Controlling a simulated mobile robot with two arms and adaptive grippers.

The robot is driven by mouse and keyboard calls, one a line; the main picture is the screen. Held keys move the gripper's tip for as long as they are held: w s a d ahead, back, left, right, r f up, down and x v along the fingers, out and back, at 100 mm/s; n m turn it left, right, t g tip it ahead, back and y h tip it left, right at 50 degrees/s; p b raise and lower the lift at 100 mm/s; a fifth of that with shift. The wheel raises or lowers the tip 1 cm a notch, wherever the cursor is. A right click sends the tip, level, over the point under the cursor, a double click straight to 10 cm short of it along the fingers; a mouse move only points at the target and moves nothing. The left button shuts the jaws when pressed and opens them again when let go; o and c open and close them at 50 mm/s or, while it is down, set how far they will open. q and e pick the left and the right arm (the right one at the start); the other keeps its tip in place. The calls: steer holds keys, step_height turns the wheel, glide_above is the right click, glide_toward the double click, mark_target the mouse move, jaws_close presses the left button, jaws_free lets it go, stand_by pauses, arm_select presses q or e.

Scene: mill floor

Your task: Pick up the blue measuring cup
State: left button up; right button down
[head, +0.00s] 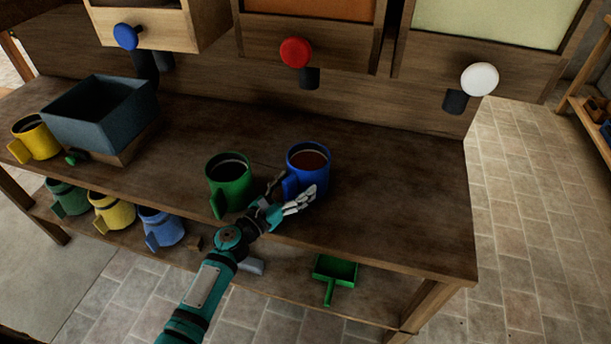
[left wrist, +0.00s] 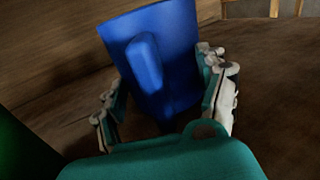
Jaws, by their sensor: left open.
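A blue measuring cup (head: 310,168) stands upright on the wooden tabletop, with reddish-brown contents showing inside and its handle toward the lower left. My left gripper (head: 290,197) is at its near side, and its fingers hide part of the cup's lower front. In the left wrist view, the blue cup (left wrist: 160,60) lies between the two spread fingers of my left gripper (left wrist: 165,90), its handle facing the camera. The gripper is open; I cannot tell whether a finger touches the cup. Another blue cup (head: 160,229) stands on the lower shelf. My right gripper is not in view.
A green cup (head: 231,182) stands close left of the blue one. A grey-blue bin (head: 98,112) and a yellow cup (head: 36,140) are farther left. The tabletop (head: 410,205) is clear to the right. Bins with colored knobs line the back.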

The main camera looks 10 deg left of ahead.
arm_select(q)
steer(key=shift+s, duration=0.1)
steer(key=shift+c, duration=0.2)
jaws_close()
steer(key=shift+r, duration=0.1)
stand_by(0.4)
